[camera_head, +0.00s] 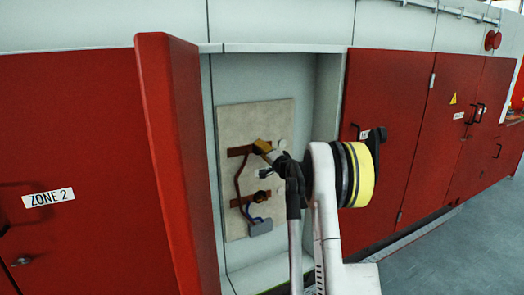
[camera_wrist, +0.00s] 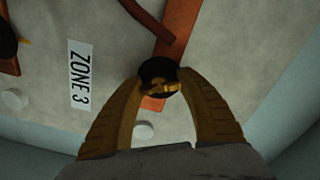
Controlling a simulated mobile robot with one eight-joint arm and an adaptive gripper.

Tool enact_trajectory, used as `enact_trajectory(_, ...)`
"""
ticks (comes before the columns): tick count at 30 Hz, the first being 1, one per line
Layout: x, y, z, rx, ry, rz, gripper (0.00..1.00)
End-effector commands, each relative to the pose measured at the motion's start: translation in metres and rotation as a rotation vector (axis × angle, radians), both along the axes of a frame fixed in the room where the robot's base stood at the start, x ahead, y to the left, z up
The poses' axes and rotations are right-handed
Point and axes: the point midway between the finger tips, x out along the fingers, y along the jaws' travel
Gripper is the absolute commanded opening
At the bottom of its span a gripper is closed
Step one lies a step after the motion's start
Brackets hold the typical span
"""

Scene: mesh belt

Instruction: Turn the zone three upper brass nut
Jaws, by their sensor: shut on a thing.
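In the wrist view, the zone three upper brass nut (camera_wrist: 168,89) shows as a brass piece on a round black base, set on a copper-coloured bar (camera_wrist: 172,42). My gripper (camera_wrist: 160,80) has its two tan fingers on either side of it, closed on it. In the head view, my gripper (camera_head: 262,147) reaches into the open cabinet at the upper bar and hides the upper nut. The lower nut (camera_head: 262,197) shows below, on a second bar. The ZONE 3 label (camera_wrist: 80,75) lies to the left in the wrist view.
The beige panel (camera_head: 232,118) sits inside a pale recessed cabinet. Its open red door (camera_head: 170,150) stands to the left, and the right side wall (camera_head: 328,100) is close to my arm. A dark red cable (camera_wrist: 148,20) meets the upper bar. A grey block (camera_head: 260,228) sits lower down.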

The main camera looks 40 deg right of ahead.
Motion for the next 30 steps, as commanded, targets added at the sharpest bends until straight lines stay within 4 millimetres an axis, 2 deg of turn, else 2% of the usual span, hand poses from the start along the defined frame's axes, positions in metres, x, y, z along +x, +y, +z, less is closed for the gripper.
enact_trajectory(6,0.0,-0.0001,0.0002,0.168,-0.04,0.0,0.14)
enact_trajectory(15,0.0,-0.0001,0.0,0.325,-0.078,0.0,0.14)
enact_trajectory(30,-0.0001,-0.0002,-0.0001,0.385,-0.093,0.0,0.14)
